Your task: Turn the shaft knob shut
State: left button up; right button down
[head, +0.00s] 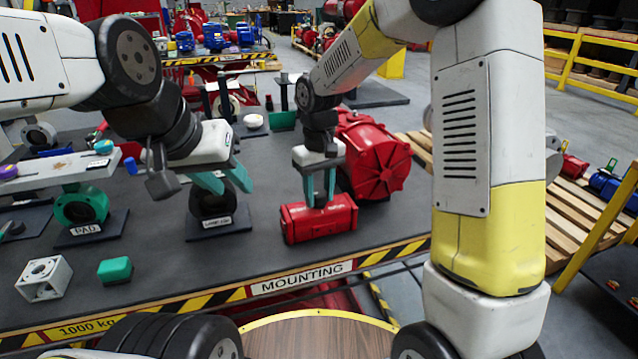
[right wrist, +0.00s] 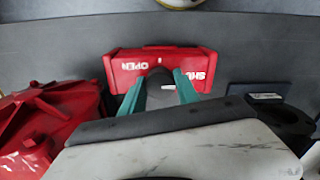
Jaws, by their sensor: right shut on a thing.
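The red actuator box (head: 338,221) lies on the dark table near its front edge. In the right wrist view the box (right wrist: 123,72) carries the white words "OPEN" and "SHUT" on its top. My right gripper (head: 319,202) points down at the box. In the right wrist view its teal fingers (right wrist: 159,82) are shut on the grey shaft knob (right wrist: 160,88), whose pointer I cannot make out. The fingers hide the knob in the head view. My left gripper (head: 233,188) is open and empty above the table, left of the box.
A large red ribbed housing (head: 372,160) stands right behind the box. A dark ring on a labelled base (head: 217,222) is below my left gripper. A green ring on the "PAD" base (head: 82,207), a white block (head: 43,278) and a green block (head: 115,270) are at left.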

aim_at(319, 193)
dwell(0.4)
jog(key=c, duration=0.9)
grip_release()
jog(key=shift+r, duration=0.1)
notch_tip(319, 193, up, 8)
jog(key=shift+f, duration=0.25)
jog(key=shift+r, duration=0.1)
